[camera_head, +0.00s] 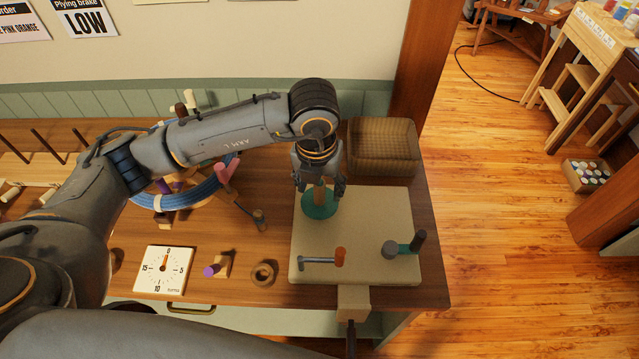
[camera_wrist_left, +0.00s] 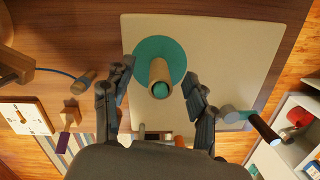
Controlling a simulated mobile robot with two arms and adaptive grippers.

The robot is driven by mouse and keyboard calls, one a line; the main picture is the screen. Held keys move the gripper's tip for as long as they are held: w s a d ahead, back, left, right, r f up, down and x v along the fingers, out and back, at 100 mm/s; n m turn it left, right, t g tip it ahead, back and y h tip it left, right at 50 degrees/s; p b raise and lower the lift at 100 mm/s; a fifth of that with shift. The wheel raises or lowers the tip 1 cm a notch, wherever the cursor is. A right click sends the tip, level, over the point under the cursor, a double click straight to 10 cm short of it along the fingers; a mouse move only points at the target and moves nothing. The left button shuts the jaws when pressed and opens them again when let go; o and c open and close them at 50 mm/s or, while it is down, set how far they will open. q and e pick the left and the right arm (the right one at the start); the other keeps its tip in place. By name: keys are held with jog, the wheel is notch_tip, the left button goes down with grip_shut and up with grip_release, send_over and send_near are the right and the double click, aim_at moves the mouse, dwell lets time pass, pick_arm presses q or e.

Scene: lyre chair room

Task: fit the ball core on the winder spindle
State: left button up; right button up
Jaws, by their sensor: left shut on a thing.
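The ball core, a short brown tube (camera_head: 319,192), stands upright over the teal disc (camera_head: 318,208) of the winder. In the left wrist view the ball core (camera_wrist_left: 159,72) has a teal spindle top (camera_wrist_left: 160,90) showing inside its open end, so the tube is around the spindle. Whether its lower end touches the disc is hard to tell. My left gripper (camera_head: 320,184) points down from above with a finger on each side of the tube, shut on it. It also shows in the left wrist view (camera_wrist_left: 160,78). My right gripper is out of view.
The pale winder board (camera_head: 370,270) carries an orange-handled rod (camera_head: 322,260) and a grey-and-teal crank (camera_head: 403,246). A woven box (camera_head: 383,147) stands behind it. A wooden ring (camera_head: 263,273), a dial (camera_head: 165,270) and a blue skein (camera_head: 190,195) are to the left.

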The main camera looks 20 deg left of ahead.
aim_at(317, 190)
pick_arm(q)
jog(key=o, duration=0.9)
jog(key=shift+r, duration=0.15)
jog(key=r, duration=0.4)
jog(key=s+r, duration=0.1)
jog(key=r, duration=0.6)
jog(key=shift+s+r, duration=0.25)
jog(key=shift+r, duration=0.1)
jog(key=shift+f, duration=0.1)
